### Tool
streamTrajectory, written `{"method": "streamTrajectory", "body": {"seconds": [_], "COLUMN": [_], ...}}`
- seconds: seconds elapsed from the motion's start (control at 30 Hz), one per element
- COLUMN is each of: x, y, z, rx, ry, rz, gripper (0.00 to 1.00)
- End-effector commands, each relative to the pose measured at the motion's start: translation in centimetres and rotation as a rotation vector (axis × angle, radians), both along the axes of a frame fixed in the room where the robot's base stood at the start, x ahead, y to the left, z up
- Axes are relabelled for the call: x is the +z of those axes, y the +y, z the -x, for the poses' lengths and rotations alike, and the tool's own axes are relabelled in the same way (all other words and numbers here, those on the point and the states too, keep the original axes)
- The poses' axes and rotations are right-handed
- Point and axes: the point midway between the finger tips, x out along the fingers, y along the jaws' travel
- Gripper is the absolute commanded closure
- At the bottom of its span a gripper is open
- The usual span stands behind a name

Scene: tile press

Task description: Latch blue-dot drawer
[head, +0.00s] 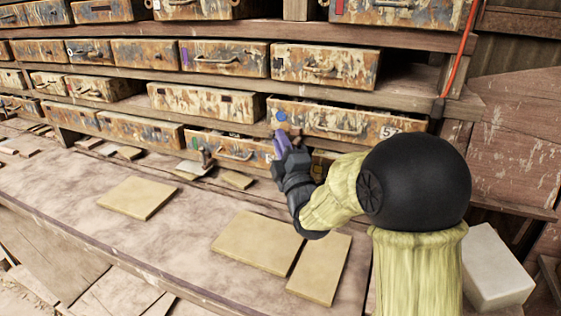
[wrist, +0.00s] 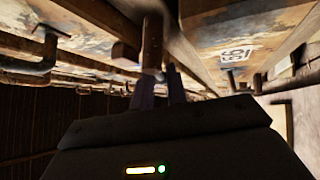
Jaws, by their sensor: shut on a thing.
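The blue-dot drawer (head: 349,122) has a weathered, paint-stained front with a bail handle, a blue dot at its left end and a number plate at its right. I cannot tell whether it is fully in. My gripper (head: 279,140), with purple fingers, is at the drawer's lower left, just under the blue dot. In the wrist view my gripper (wrist: 159,88) is shut on a narrow brown latch piece (wrist: 152,42) standing between its fingertips. The fingers hide part of the latch in the head view, so its exact turn is unclear.
Other stained drawers (head: 325,66) fill the shelves above and to the left. A lower drawer (head: 232,149) is close left of my gripper. Flat tan tiles (head: 257,242) lie on the bench below. An orange cord (head: 458,62) hangs at the right post. A pale block (head: 494,268) stands lower right.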

Motion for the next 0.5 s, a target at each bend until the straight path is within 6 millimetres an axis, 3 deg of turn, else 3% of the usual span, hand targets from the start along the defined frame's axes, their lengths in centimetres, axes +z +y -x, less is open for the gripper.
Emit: {"method": "streamTrajectory", "body": {"seconds": [0.03,0.5], "x": [-0.75,0.17], "y": [-0.03,-0.25], "z": [0.02,0.09], "rx": [-0.001,-0.001], "ry": [-0.011,-0.083], "rz": [-0.023,-0.229], "gripper": [1.0,1.0]}}
